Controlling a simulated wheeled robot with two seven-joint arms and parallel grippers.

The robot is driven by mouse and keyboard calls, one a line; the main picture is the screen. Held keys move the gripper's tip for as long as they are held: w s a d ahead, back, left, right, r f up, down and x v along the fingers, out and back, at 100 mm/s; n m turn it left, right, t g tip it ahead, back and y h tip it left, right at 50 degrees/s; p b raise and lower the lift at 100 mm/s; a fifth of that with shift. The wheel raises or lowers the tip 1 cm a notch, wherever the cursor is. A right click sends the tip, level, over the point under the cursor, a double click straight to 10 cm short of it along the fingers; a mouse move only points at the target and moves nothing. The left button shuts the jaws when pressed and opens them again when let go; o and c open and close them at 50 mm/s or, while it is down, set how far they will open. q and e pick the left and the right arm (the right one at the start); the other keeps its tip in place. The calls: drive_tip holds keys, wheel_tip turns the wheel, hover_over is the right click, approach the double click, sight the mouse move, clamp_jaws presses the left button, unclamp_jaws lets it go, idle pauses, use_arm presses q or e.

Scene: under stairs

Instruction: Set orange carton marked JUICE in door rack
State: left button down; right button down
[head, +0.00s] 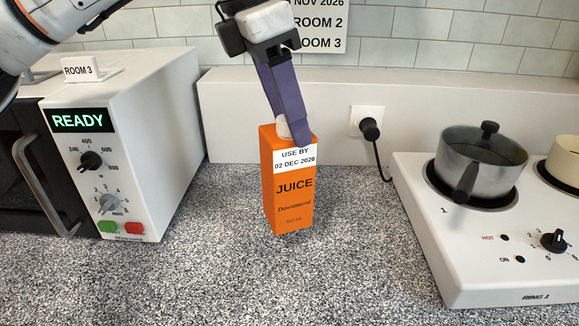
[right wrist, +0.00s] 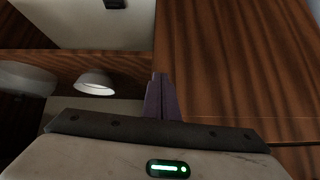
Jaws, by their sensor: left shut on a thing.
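The orange carton marked JUICE (head: 289,195) is upright at the middle of the grey speckled counter (head: 220,275) in the head view. Its white label reads USE BY 02 DEC 2026. My left gripper (head: 294,130) reaches down from above and is shut on the carton at its white cap, which its purple fingers partly hide. I cannot tell whether the carton's base touches the counter. My right gripper (right wrist: 161,97) shows in the right wrist view with its purple fingers together and nothing visible between them. No door rack is recognisable in either view.
A white microwave (head: 165,140) reading READY stands at the left. A white hob (head: 480,245) with a lidded steel pot (head: 482,160) is at the right. A black plug (head: 370,129) with a cord is in the wall behind. Counter in front of the carton is clear.

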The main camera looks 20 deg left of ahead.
sight(287, 148)
use_arm(q)
drive_tip(key=shift+f, duration=2.85)
drive_tip(key=c, duration=1.2)
unclamp_jaws()
drive_tip(key=shift+f, duration=0.15)
drive_tip(key=o, duration=0.5)
drive_tip(key=shift+c, duration=0.2)
